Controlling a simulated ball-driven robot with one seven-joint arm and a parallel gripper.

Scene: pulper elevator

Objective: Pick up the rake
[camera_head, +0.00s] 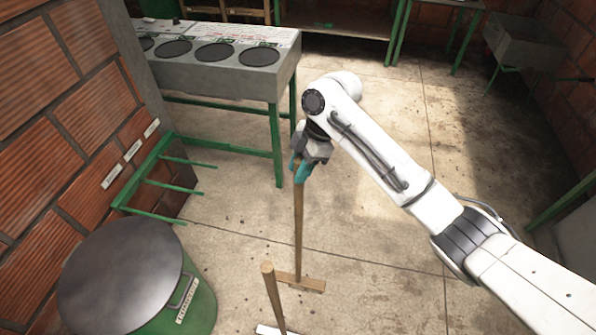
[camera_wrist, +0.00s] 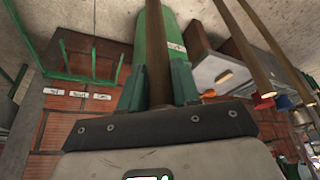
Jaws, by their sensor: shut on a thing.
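My gripper (camera_head: 300,170), with teal fingers, is shut around the upper end of a long wooden handle, taken as the rake (camera_head: 299,225). The handle hangs nearly upright, with a short wooden crossbar at its lower end at or near the floor; teeth cannot be made out. In the wrist view the handle (camera_wrist: 157,60) runs between the two fingers of my gripper (camera_wrist: 158,88).
A second wooden-handled tool (camera_head: 273,295) stands close in front, its foot cut off by the frame. A green drum (camera_head: 195,310) with a grey lid is at lower left. A green peg rack (camera_head: 150,180) juts from the brick wall. A burner counter (camera_head: 225,85) stands behind. Floor at right is clear.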

